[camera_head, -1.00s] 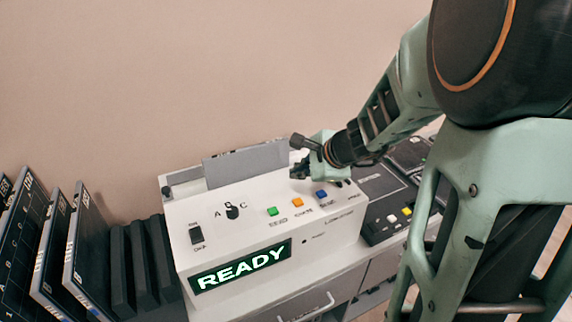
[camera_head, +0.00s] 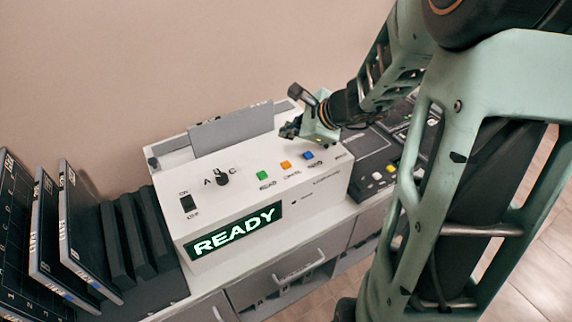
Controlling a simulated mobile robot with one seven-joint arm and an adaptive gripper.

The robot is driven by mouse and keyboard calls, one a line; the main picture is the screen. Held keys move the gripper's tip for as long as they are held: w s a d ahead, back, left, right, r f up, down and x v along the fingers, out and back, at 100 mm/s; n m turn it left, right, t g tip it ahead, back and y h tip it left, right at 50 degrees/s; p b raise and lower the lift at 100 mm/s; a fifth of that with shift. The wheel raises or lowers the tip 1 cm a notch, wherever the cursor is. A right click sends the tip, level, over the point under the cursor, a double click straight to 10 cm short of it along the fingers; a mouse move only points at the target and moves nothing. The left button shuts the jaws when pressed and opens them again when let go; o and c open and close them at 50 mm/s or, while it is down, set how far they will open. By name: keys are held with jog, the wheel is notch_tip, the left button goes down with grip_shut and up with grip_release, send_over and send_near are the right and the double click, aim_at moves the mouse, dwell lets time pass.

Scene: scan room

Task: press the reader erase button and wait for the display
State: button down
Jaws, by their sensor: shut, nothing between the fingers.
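The white reader (camera_head: 235,199) stands on the cabinet top. Its display (camera_head: 234,229) reads READY in bright letters on dark green. Its sloped top has a green button (camera_head: 262,175), an orange button (camera_head: 286,165) and a blue button (camera_head: 308,155). The small labels beneath the buttons are too blurred to read surely, so I cannot tell which is erase. My gripper (camera_head: 290,130) is shut and empty. It is just behind the orange and blue buttons, near the reader's back right, and looks apart from them.
A black rocker switch (camera_head: 188,203) and a black A-B-C knob (camera_head: 222,177) are on the reader's left. A grey plate (camera_head: 232,128) stands up behind. Dark panels (camera_head: 85,235) stand at left. A black console (camera_head: 378,170) lies at right.

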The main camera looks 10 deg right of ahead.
aim_at(288, 165)
jog(key=shift+f+b, duration=3.45)
jog(key=shift+f, duration=0.55)
jog(key=shift+f+b, duration=0.45)
jog(key=shift+b, duration=0.1)
jog(key=shift+f+b, duration=0.5)
jog(key=shift+b, duration=0.1)
jog(key=shift+r, duration=0.15)
jog(key=shift+r+p, duration=0.75)
jog(key=shift+r, duration=0.05)
notch_tip(288, 165, up, 5)
jog(key=p, duration=0.4)
